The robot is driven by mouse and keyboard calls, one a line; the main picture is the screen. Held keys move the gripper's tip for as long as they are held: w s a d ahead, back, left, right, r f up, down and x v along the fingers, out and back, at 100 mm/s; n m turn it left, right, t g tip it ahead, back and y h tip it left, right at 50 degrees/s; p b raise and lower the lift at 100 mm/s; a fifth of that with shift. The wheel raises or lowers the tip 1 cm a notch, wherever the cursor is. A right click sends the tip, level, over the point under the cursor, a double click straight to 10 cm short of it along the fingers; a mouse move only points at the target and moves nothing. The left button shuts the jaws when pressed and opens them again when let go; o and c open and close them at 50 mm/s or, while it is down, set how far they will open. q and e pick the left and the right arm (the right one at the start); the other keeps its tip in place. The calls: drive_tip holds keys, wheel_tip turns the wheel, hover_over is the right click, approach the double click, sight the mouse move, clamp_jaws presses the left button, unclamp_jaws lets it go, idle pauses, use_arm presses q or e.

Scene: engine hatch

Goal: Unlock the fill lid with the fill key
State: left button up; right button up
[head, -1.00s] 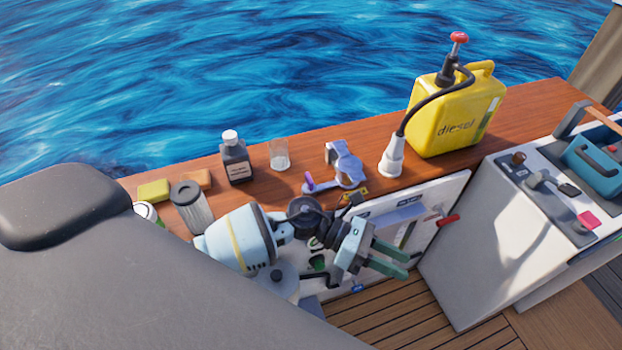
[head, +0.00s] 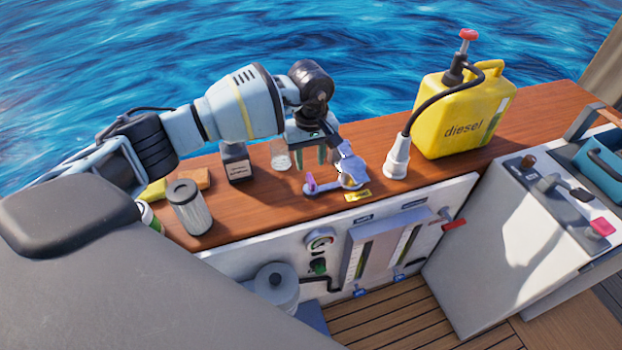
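The fill fitting, with a raised grey lid-like part (head: 350,168), sits on the wooden counter (head: 410,180) in the middle of the head view. A small purple piece (head: 311,183) stands at the left end of its grey arm; it may be the fill key, but I cannot tell for sure. A yellow label (head: 357,195) lies in front of the fitting. My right gripper is not in view.
A yellow diesel can (head: 462,118) with a hose and white nozzle (head: 397,158) stands at right. A gauge panel (head: 385,245) is on the front.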

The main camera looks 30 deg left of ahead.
sight(311, 178)
use_arm(q)
drive_tip(key=shift+f, duration=3.85)
clamp_jaws()
